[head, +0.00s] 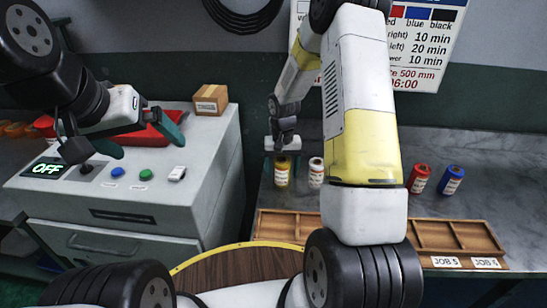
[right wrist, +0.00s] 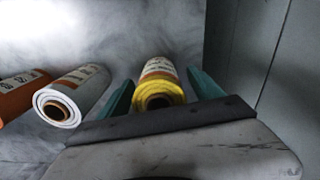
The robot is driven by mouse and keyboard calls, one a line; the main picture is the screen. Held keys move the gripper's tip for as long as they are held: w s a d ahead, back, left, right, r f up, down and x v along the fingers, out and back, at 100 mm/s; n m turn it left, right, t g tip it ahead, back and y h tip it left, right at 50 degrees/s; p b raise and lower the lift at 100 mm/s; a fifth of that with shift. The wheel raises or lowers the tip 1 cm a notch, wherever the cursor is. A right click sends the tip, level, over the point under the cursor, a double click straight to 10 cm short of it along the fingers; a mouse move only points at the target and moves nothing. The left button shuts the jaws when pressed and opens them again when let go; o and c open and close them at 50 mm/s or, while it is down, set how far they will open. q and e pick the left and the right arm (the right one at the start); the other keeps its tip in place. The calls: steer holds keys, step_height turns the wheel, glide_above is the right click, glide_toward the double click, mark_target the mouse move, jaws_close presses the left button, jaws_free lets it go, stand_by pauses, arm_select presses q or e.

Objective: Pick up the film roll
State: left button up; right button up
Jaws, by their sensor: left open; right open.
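A yellow film roll (head: 282,172) stands on the grey bench, and it also shows in the right wrist view (right wrist: 160,72). My right gripper (head: 282,150) is above it. In the right wrist view its two teal fingers (right wrist: 162,88) are open, one on each side of the yellow roll, and I cannot tell if they touch it. A white roll (head: 316,172) stands to its right, also seen in the right wrist view (right wrist: 72,95). A red roll (head: 418,180) and a blue roll (head: 451,181) stand farther right. My left gripper (head: 140,140) is open and empty over the console.
A wooden tray (head: 440,238) with compartments and job labels lies along the bench front, partly hidden by my right arm.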

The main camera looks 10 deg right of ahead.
steer(key=shift+f, duration=0.4)
steer(key=shift+c, duration=0.3)
steer(key=c, duration=1.4)
steer(key=shift+c, duration=0.7)
steer(key=shift+r, duration=0.2)
